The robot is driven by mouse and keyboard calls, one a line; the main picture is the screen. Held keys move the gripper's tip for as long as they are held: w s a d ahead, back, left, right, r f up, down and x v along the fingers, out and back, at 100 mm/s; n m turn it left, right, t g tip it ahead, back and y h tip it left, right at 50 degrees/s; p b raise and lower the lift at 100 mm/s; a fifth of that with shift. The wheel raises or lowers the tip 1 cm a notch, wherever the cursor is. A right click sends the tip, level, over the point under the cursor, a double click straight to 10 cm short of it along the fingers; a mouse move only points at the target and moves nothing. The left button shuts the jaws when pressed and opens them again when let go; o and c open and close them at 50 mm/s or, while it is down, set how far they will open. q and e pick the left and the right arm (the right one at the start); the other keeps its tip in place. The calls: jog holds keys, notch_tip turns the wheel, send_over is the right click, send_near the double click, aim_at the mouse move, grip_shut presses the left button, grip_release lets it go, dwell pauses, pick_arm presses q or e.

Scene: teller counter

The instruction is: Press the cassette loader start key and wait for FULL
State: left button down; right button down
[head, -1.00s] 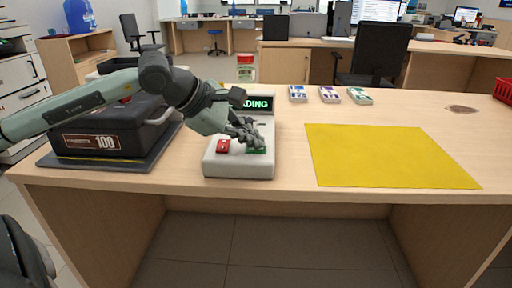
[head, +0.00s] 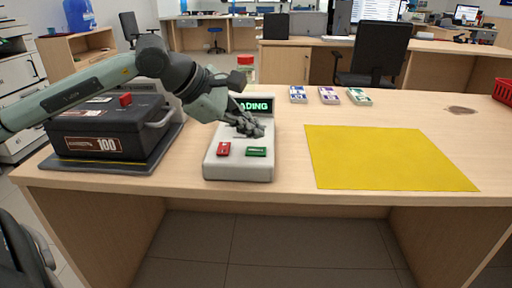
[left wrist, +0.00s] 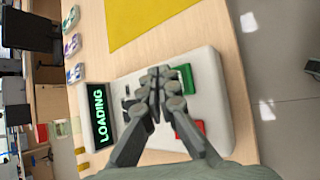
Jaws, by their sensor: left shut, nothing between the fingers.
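The cassette loader (head: 240,172) is a pale grey console on the counter, with a red key (head: 223,149) and a green key (head: 256,152) on its front part. Its display (head: 254,105) is partly covered by my arm in the head view; in the left wrist view the display (left wrist: 100,115) reads LOADING in green. My left gripper (head: 257,131) is shut and empty, just above and behind the green key, apart from it. In the left wrist view the gripper (left wrist: 167,78) hangs over the console, beside the green key (left wrist: 187,79) and red key (left wrist: 190,129). My right gripper is not in view.
A dark cassette (head: 100,128) marked 100 sits on a dark mat (head: 156,161) left of the console. A yellow mat (head: 385,157) lies to the right. Several banknote bundles (head: 329,95) lie behind it, and a red basket (head: 503,91) stands at the right edge.

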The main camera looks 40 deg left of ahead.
aim_at(253, 152)
pick_arm(q)
jog(key=shift+r+p, duration=0.65)
jog(key=shift+r, duration=1.1)
jog(key=shift+f, duration=0.1)
